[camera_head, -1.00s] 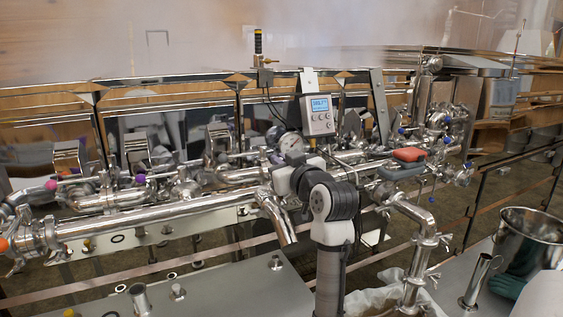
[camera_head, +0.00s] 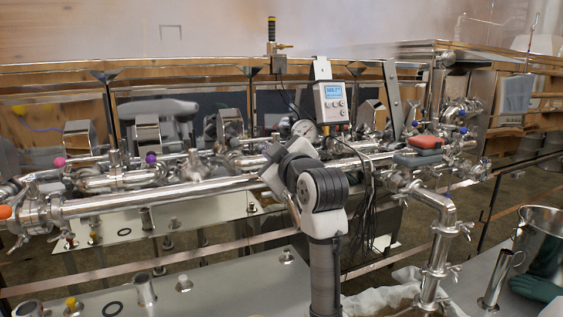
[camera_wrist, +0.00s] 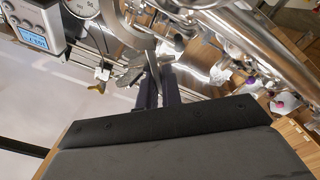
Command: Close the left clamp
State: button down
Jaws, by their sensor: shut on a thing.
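In the wrist view my gripper (camera_wrist: 156,82) shows two dark fingers, shut on a thin shiny metal piece (camera_wrist: 152,62) that rises between them. It looks like a clamp lever, but I cannot tell how far the clamp is closed. In the head view my arm hides the gripper and this piece. A long steel pipe (camera_head: 160,195) runs to the left of my arm. A clamped joint (camera_head: 36,212) with an orange knob (camera_head: 5,212) sits at its left end. Which clamp is the left one is not clear.
A grey control box (camera_head: 333,102) with a screen stands behind my arm, with cables hanging below it. A red-handled part (camera_head: 425,142) is to the right. A steel bucket (camera_head: 540,240) is at far right. The dense pipework leaves little free room.

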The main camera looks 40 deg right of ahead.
jog(key=a+f+n+b, duration=0.2)
jog(key=n+b, duration=0.1)
jog(key=shift+w+f, duration=0.2)
jog(key=shift+f, duration=0.15)
jog(key=shift+w+a+f+n+b, duration=0.1)
jog(key=shift+a+f+n+b, duration=0.4)
jog(key=shift+n+b, duration=1.1)
jog(key=shift+w+a+f+n+b, duration=0.15)
jog(key=shift+f+n+b, duration=0.7)
jog(key=shift+n, duration=1.4)
jog(key=shift+a+f+n+b, duration=0.3)
jog(key=shift+f+n+b, duration=0.35)
jog(key=shift+n+b, duration=0.95)
jog(key=shift+n+p, duration=0.4)
jog(key=shift+n, duration=0.05)
jog(key=c, duration=1.6)
grip_release()
jog(key=shift+d, duration=0.15)
jog(key=shift+o, duration=0.2)
jog(key=shift+f, duration=0.15)
